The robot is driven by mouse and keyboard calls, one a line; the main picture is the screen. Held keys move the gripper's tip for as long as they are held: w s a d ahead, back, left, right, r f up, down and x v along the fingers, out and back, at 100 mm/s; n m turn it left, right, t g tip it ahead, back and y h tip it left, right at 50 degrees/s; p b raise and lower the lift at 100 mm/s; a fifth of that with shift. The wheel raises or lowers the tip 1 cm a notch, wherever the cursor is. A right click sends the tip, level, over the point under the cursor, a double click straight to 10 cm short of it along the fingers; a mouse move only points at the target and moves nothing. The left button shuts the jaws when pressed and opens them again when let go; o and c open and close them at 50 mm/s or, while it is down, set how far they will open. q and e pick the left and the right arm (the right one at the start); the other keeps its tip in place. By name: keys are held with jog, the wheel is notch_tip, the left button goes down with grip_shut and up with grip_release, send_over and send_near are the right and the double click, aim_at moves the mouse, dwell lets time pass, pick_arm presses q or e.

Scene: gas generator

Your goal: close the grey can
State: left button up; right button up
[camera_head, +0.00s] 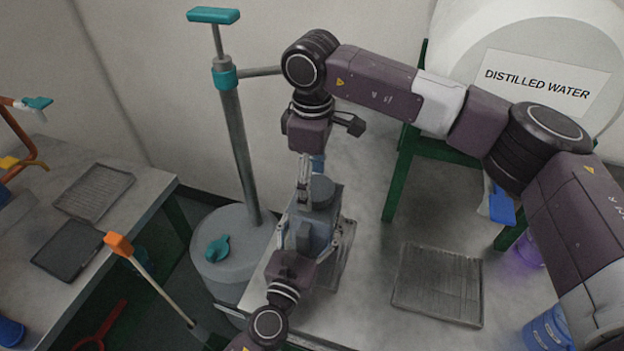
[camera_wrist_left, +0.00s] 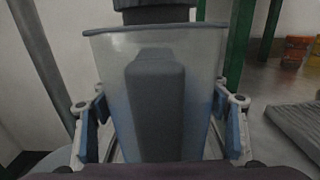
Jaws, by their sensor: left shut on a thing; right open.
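The grey can (camera_head: 314,232) stands at the left edge of the metal table, with a dark round cap (camera_head: 321,188) at its top. I cannot tell whether the cap is fully seated. My left gripper (camera_head: 303,232) is shut on the can, its fingers on either side of the body. In the left wrist view the can (camera_wrist_left: 205,85) fills the middle, with a darker grip down its front and the dark cap (camera_wrist_left: 155,13) cut off by the top edge. My right gripper (camera_head: 310,172) is open just above and beside the cap, pointing down; its fingertips are partly hidden.
A metal tray (camera_head: 438,285) lies on the table to the right. A grey tank (camera_head: 228,275) with a teal-handled pump stands left of the table. A distilled water barrel (camera_head: 535,60) on a green stand is behind. A blue container (camera_head: 548,330) is at the lower right.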

jog(key=shift+r, duration=2.25)
